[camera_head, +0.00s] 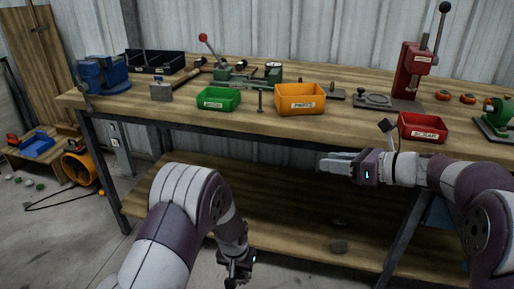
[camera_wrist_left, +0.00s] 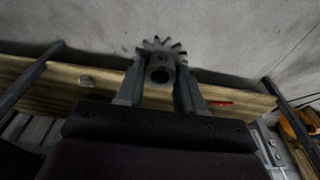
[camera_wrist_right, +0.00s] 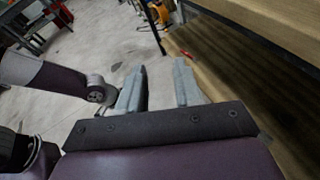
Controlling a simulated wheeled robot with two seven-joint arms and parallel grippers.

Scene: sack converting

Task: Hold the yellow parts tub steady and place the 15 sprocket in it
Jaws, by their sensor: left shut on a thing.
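The yellow parts tub (camera_head: 300,105) stands upright near the front edge of the workbench, with a white label on its front. My left gripper (camera_head: 236,272) hangs low in front of the bench, below the tabletop. In the left wrist view it is shut on a dark grey toothed sprocket (camera_wrist_left: 160,45), whose hub faces the camera; no number is readable on it. I cannot make out the sprocket in the head view. My right gripper (camera_head: 322,163) is in front of the bench, below and right of the tub. It is open and empty, its fingers (camera_wrist_right: 160,78) apart, not touching the tub.
A green bin (camera_head: 218,105) is left of the tub and a red bin (camera_head: 422,134) is right. A green tool (camera_head: 240,75) stands behind, and a red press (camera_head: 412,75) is at the back right. The workbench (camera_head: 350,122) front edge lies between my grippers and the tub.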

